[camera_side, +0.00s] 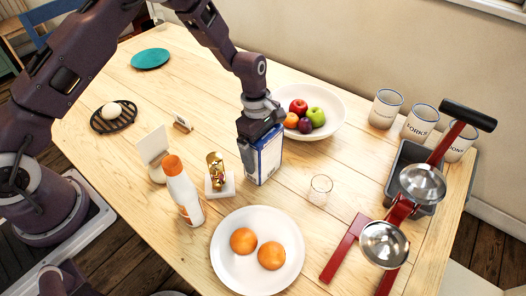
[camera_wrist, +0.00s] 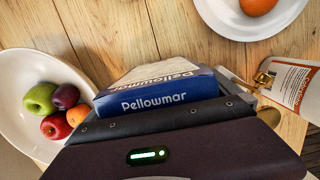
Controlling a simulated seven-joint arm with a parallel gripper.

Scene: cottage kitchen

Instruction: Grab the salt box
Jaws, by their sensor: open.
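The blue and white box (camera_side: 267,160), which I take as the salt box, stands upright on the wooden table, between the fruit bowl and the small gold figure. In the wrist view the box (camera_wrist: 165,93) shows the word "Pellowmar" on its blue side. My gripper (camera_side: 258,134) is at the top of the box, pointing down, and its dark fingers overlap the box's upper part. The gripper is open. It hides part of the box in both views, and I cannot tell whether a finger touches it.
A white bowl of fruit (camera_side: 337,102) is close behind the box. A gold figure on a white base (camera_side: 222,188) and an orange-capped bottle (camera_side: 183,193) stand to its left. A glass jar (camera_side: 319,190) is to its right. A plate with two oranges (camera_side: 228,277) is in front.

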